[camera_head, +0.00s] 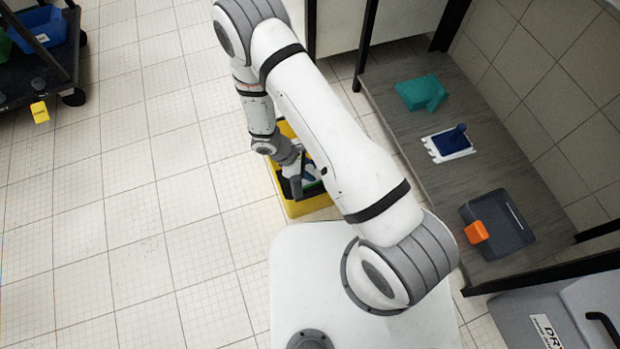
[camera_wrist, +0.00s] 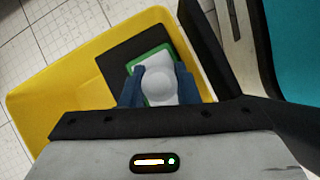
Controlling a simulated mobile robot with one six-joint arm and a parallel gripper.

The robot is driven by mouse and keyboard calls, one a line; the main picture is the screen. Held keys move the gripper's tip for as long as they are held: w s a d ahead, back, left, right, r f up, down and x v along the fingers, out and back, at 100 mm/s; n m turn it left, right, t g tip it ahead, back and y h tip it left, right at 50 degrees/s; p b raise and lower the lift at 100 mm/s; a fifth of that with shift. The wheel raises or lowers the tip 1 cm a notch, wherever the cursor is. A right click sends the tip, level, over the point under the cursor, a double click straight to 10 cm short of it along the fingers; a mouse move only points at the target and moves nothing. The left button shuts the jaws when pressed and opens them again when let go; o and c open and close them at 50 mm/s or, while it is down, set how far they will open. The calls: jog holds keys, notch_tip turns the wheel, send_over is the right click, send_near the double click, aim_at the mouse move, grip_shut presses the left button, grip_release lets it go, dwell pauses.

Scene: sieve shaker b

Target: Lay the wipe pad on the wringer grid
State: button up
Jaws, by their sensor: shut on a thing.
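The wipe pad (camera_wrist: 151,56) is a white pad with a green border and a pale round knob on top. My gripper (camera_wrist: 158,84) is shut on the knob, with one blue finger on each side. The pad is over the dark wringer grid (camera_wrist: 120,66), which lies inside the yellow bucket (camera_wrist: 45,95). I cannot tell whether the pad touches the grid. In the head view my gripper (camera_head: 302,180) is at the yellow bucket (camera_head: 307,206), and my arm hides much of the bucket and pad.
A grey shelf (camera_head: 405,128) at right holds a teal item (camera_head: 421,92), a blue-handled item on a white base (camera_head: 450,142), and a dark bin (camera_head: 507,235) with an orange block (camera_head: 476,232). A dark cart (camera_head: 50,75) stands top left. The floor at left is clear.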

jog(key=shift+f+b, duration=0.85)
jog(key=shift+f, duration=1.4)
jog(key=shift+f, duration=0.2)
jog(key=o, duration=1)
jog(key=shift+r, duration=0.2)
jog(key=shift+a+r, duration=0.1)
jog(key=shift+r, duration=0.2)
jog(key=p+v, duration=0.5)
jog(key=v, duration=0.6)
jog(key=shift+w+a+r, duration=0.1)
jog(key=shift+w+r, duration=0.05)
jog(key=shift+r, duration=0.1)
